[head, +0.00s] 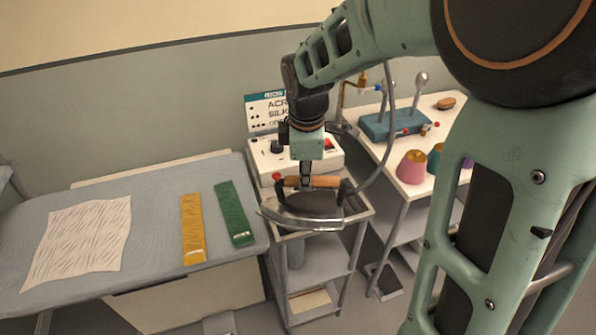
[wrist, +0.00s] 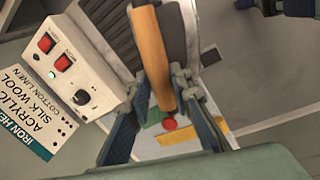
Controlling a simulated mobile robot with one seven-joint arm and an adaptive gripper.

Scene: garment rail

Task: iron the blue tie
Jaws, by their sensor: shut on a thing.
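My gripper (head: 305,184) is shut on the wooden handle of the iron (head: 303,205), at the small cart beside the ironing board. The iron has a dark body and a shiny metal soleplate. I cannot tell whether it touches its rest. In the wrist view the handle (wrist: 152,55) lies between my fingers. On the ironing board (head: 155,222) lie a yellow strip (head: 192,228), a green strip (head: 233,213) and a creased cream cloth (head: 78,240). The strips look like folded ties. I see no blue tie on the board.
A white control box (head: 265,160) with a knob, red switches and a fabric sign (head: 268,108) stands behind the iron. A cable runs beside my arm. At right, a white table (head: 425,130) holds a blue device (head: 392,124), coloured cups (head: 412,166) and a brush (head: 446,103).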

